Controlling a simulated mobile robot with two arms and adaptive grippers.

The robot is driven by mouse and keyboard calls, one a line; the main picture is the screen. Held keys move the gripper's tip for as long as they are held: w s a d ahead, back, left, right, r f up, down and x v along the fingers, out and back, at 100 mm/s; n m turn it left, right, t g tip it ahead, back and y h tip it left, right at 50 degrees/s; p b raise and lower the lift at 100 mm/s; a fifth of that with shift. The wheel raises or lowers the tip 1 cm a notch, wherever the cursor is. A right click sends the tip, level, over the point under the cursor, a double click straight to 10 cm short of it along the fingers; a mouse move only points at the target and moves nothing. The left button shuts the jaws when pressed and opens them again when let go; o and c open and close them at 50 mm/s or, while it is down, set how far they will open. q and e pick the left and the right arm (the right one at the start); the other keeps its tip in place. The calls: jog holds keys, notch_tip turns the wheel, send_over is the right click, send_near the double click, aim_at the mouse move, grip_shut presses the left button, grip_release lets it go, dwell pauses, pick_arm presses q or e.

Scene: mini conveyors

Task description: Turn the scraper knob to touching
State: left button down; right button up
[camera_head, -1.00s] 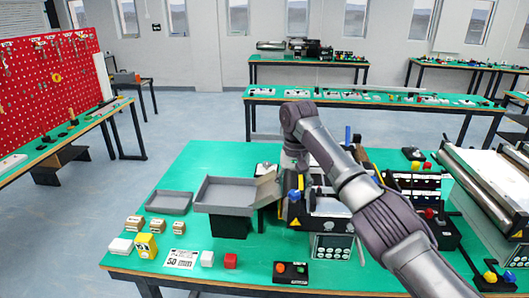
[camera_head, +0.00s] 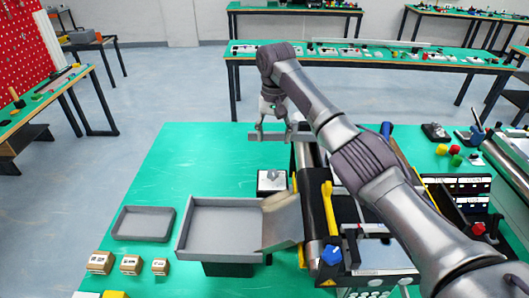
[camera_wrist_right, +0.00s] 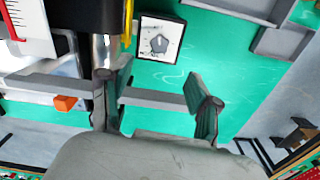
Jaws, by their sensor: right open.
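A small box with a white top (camera_head: 271,181) stands on the green table, left of the conveyor. In the right wrist view its white face (camera_wrist_right: 148,50) carries a grey knob (camera_wrist_right: 159,44) with a pointed shape; small markings around it are unreadable. I cannot tell for sure that this is the scraper knob. My right gripper (camera_head: 271,131) is beyond the box in the head view, pointing down and apart from the knob. In the wrist view my right gripper (camera_wrist_right: 155,108) has its fingers wide apart, with no object clearly held. My left gripper is not in view.
A grey bar (camera_wrist_right: 150,97) crosses near my right fingers; its depth is unclear. The conveyor (camera_head: 310,190) has yellow levers and a blue knob (camera_head: 331,255). A grey tray (camera_head: 188,225) stands front left. Green table (camera_head: 200,165) is clear behind the tray.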

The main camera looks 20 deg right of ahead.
aim_at(272, 173)
notch_tip(272, 173, down, 12)
jog(key=p, duration=0.3)
jog(key=shift+f, duration=0.7)
jog(key=c, duration=1.2)
